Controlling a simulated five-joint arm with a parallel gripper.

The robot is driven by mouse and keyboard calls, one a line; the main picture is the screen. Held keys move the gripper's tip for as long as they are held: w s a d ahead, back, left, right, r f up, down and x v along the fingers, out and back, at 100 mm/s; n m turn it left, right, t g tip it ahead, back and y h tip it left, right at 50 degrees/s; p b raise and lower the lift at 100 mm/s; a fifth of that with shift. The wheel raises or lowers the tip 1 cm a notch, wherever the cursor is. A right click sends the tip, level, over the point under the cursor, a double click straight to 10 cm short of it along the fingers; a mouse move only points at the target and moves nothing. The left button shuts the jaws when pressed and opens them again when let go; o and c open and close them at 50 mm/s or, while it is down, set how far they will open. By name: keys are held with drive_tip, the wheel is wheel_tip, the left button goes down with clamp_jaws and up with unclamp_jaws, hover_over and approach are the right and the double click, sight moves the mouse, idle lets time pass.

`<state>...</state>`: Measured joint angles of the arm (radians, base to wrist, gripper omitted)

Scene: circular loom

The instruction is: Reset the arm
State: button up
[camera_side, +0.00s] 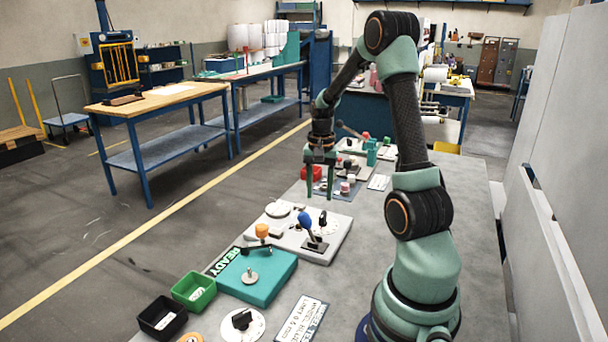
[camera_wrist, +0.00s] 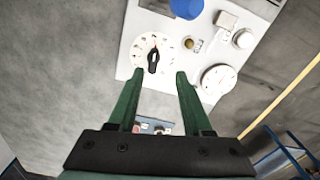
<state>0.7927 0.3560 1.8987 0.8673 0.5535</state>
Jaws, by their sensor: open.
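My gripper (camera_side: 321,190) hangs from the raised arm, pointing down, with its two green fingers apart and nothing between them. In the side view it is above the far end of the pale grey panel (camera_side: 335,240). In the wrist view my gripper (camera_wrist: 157,75) shows its two fingers spread, with the panel (camera_wrist: 180,40) beyond the tips. A white dial with a black knob (camera_wrist: 153,60) lies beyond the left finger, and a round white disc (camera_wrist: 218,78) beyond the right one.
A blue-topped lever (camera_side: 306,222) stands on the panel. A teal box marked READY (camera_side: 255,285) with an orange-topped lever (camera_side: 262,231), a green bin (camera_side: 194,291) and a black bin (camera_side: 163,317) are nearer the camera. Small red and green items stand farther back.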

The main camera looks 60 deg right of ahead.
drive_tip(key=w+a+r+n+t, duration=0.1)
drive_tip(key=w+a+r+n, duration=0.1)
drive_tip(key=a+r+n, duration=0.45)
drive_tip(key=w+a+r+n+t, duration=0.1)
drive_tip(key=w+a+r, duration=0.15)
drive_tip(key=a, duration=0.65)
drive_tip(key=s+a+r+n+t, duration=0.1)
drive_tip(key=s+a+r+n, duration=0.1)
drive_tip(key=a+n, duration=0.2)
drive_tip(key=s+a+r+n+t, duration=0.2)
drive_tip(key=a+n, duration=0.2)
drive_tip(key=a, duration=0.5)
drive_tip(key=shift+s+a+r, duration=0.25)
drive_tip(key=shift+r, duration=0.15)
